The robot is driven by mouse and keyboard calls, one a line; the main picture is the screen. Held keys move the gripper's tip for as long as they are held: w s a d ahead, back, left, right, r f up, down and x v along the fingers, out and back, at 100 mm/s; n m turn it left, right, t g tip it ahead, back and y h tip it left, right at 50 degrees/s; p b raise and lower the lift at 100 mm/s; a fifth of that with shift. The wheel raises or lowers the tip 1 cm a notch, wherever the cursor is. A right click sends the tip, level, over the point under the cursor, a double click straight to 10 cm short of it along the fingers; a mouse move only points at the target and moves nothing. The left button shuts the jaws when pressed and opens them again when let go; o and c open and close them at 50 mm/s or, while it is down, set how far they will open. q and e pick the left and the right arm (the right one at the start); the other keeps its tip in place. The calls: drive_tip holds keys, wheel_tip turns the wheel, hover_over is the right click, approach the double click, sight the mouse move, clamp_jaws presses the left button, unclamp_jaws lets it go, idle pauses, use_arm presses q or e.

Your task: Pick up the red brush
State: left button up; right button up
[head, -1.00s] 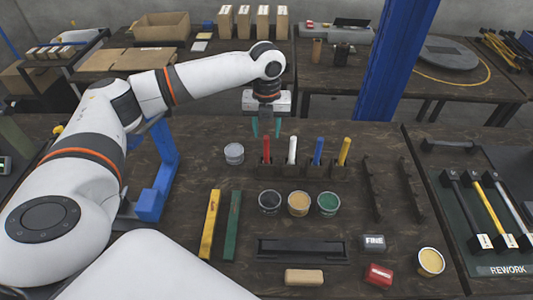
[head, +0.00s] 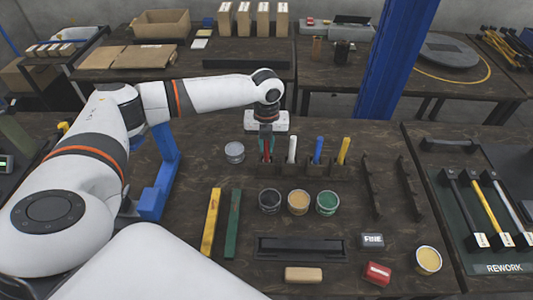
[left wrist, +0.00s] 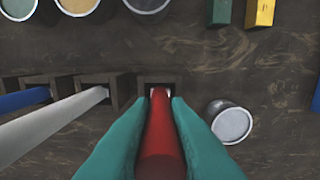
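The red brush (head: 266,157) stands upright in the leftmost slot of a dark holder block on the table. My left gripper (head: 267,150) is over it from above, with its teal fingers on either side of the handle. In the left wrist view the red handle (left wrist: 161,140) lies between the two fingers (left wrist: 163,100), which press close against both its sides. My right gripper is not in view.
White (head: 292,149), blue (head: 318,151) and yellow (head: 343,151) brushes stand close by to the right. A grey lidded tin (head: 234,152) is just left. Three open paint cans, dark (head: 269,201), tan (head: 298,202) and green (head: 326,203), stand in front.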

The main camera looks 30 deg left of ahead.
use_arm(q)
clamp_jaws()
wheel_tip(320, 180, up, 10)
drive_tip(key=shift+b, duration=0.6)
